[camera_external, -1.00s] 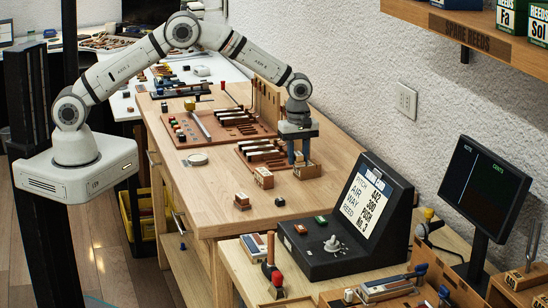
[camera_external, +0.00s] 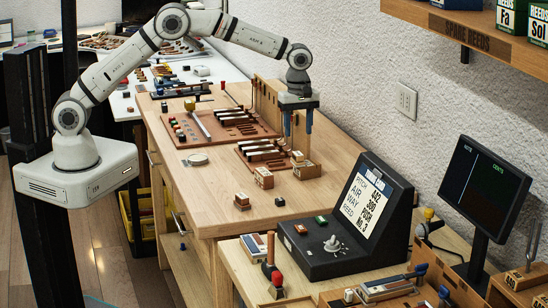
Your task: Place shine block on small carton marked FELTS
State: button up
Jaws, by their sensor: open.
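My gripper (camera_external: 298,133) is open and empty, its blue fingers pointing down above the back right of the wooden bench. Below it a small pale and reddish block (camera_external: 297,156), which looks like the shine block, appears to rest on a small tan carton (camera_external: 308,172), near its left back edge. The carton's lettering is too small to read, so I cannot tell whether it says FELTS. A second small carton (camera_external: 264,179) stands just left of it.
A small wooden block stack (camera_external: 242,201) and a dark piece (camera_external: 280,201) lie nearer the bench's front edge. A board with key parts (camera_external: 262,152) is behind the cartons. A black tester box (camera_external: 345,222) stands at the front right. The bench's left front is clear.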

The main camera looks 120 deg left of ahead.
jog(key=s+d+r+m+t, duration=0.1)
jog(key=s+d+r+m, duration=0.45)
jog(key=d+r, duration=0.4)
jog(key=s+d+r+m+t, duration=0.1)
jog(key=s+d+r+m, duration=0.5)
jog(key=d, duration=0.7)
jog(key=s+d+f+m, duration=0.1)
jog(key=s+d+m, duration=0.6)
jog(key=s, duration=0.3)
jog(key=s+d+f+m+t, duration=0.1)
jog(key=s+d+m, duration=0.6)
jog(key=s, duration=0.3)
jog(key=shift+s+f+m, duration=0.15)
jog(key=shift+s+m, duration=0.2)
jog(key=shift+m, duration=0.4)
jog(key=o, duration=0.3)
jog(key=shift+w, duration=0.1)
